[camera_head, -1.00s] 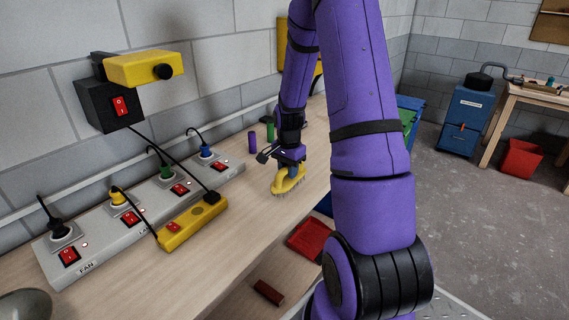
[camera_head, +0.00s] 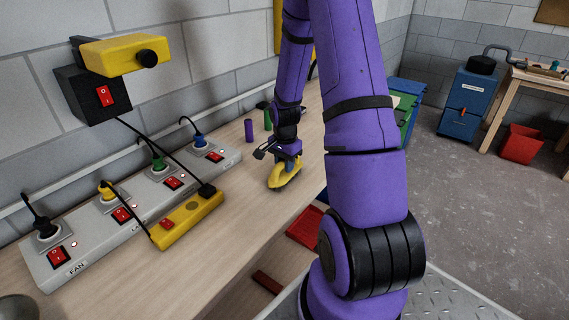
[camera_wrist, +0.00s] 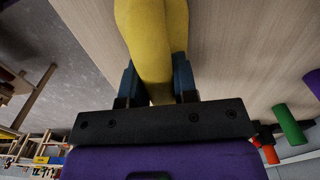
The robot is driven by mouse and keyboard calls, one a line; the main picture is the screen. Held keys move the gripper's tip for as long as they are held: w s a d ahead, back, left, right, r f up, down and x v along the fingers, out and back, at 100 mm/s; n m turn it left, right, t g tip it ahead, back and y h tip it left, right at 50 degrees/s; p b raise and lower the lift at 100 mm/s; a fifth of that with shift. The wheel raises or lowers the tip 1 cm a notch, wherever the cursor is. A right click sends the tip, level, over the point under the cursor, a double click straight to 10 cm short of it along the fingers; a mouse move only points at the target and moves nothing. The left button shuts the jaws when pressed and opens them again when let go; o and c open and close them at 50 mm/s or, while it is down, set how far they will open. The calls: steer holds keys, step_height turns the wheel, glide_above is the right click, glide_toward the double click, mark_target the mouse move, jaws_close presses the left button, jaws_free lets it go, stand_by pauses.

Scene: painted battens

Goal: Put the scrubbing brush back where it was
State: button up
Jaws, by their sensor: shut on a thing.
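The scrubbing brush (camera_head: 284,177) has a yellow handle and dark bristles underneath. It is at the wooden bench top, near the front edge, in the head view. My gripper (camera_head: 287,160) is shut on the brush's handle from above. In the wrist view the yellow handle of the brush (camera_wrist: 150,45) runs between the two fingers of my gripper (camera_wrist: 157,80). The bristles are hidden there. I cannot tell whether they touch the bench.
A grey power strip (camera_head: 95,222) with several plugs and red switches lies along the wall, with a yellow strip (camera_head: 188,220) before it. Purple (camera_head: 249,131) and green (camera_head: 268,120) cylinders stand behind the brush. A red tray (camera_head: 303,230) is below the bench edge. Bare bench lies left of the brush.

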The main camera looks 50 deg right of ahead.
steer(key=o, duration=0.9)
steer(key=shift+f, duration=0.1)
step_height(320, 180, up, 12)
steer(key=s+a+r+n+t, duration=0.1)
steer(key=s+a+r+n, duration=0.1)
steer(key=a+r+n, duration=0.35)
steer(key=s+a+r+n+t, duration=0.1)
steer(key=s+a+r+n, duration=0.15)
steer(key=a+r, duration=0.6)
steer(key=s+a+r+n+t, duration=0.1)
steer(key=s+a+r+n, duration=0.3)
steer(key=s, duration=0.3)
steer(key=s+a+r+n+t, duration=0.2)
steer(key=s+a+r+n, duration=0.2)
steer(key=s, duration=0.3)
steer(key=shift+s+a+r, duration=0.3)
steer(key=shift+s+a, duration=0.1)
steer(key=shift+a, duration=0.25)
